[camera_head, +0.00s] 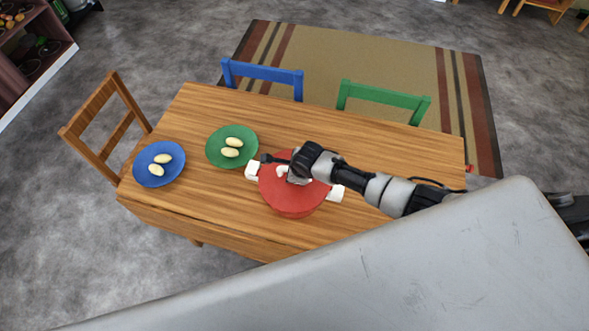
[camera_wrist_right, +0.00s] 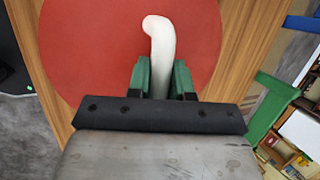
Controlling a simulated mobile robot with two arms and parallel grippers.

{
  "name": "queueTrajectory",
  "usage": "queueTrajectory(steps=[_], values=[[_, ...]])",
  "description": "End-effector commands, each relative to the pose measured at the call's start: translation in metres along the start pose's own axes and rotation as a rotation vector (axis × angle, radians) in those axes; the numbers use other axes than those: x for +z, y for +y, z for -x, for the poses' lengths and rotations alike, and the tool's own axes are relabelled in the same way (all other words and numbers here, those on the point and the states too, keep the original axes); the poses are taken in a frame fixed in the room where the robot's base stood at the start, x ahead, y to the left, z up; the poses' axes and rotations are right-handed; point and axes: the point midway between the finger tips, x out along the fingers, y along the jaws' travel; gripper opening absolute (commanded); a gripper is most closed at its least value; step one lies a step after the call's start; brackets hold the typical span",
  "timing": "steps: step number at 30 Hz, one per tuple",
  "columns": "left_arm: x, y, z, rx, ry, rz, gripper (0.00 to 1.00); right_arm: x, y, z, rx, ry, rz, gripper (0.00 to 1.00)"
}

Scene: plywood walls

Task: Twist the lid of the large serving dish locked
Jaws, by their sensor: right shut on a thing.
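The large serving dish (camera_head: 293,212) is red with white side handles and stands on the wooden table. Its red lid (camera_head: 313,195) is on top and has a white handle (camera_head: 282,170). In the right wrist view the lid (camera_wrist_right: 85,50) fills much of the upper part, with the white handle (camera_wrist_right: 159,40) rising from between the fingers. My right gripper (camera_head: 293,177) reaches in from the right and is over the lid. In the wrist view its green fingers (camera_wrist_right: 160,80) are shut on the white handle. The left gripper is not in view.
The table (camera_head: 215,200) also holds a blue plate (camera_head: 142,175) and a green plate (camera_head: 214,152), each with pale oval food pieces. A wooden chair (camera_head: 88,133), a blue chair (camera_head: 262,72) and a green chair (camera_head: 384,97) stand around it. The table's left front is clear.

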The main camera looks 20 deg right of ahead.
Motion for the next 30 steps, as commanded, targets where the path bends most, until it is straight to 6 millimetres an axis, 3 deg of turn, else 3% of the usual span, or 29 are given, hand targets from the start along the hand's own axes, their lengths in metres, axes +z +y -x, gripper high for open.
queueTrajectory(steps=[12, 13, 18, 30], values=[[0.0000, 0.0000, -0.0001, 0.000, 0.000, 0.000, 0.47, -0.0012, 0.0002, -0.0004, -0.008, 0.011, -0.028, 0.00], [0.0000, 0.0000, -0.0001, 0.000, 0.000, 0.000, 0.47, -0.0012, 0.0002, -0.0004, -0.008, 0.011, -0.027, 0.24], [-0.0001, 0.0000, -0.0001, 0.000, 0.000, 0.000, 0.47, -0.0010, 0.0001, -0.0003, -0.008, 0.010, -0.027, 0.50], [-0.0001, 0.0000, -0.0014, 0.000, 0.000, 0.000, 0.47, -0.0005, 0.0003, 0.0033, -0.008, 0.008, -0.027, 0.51]])
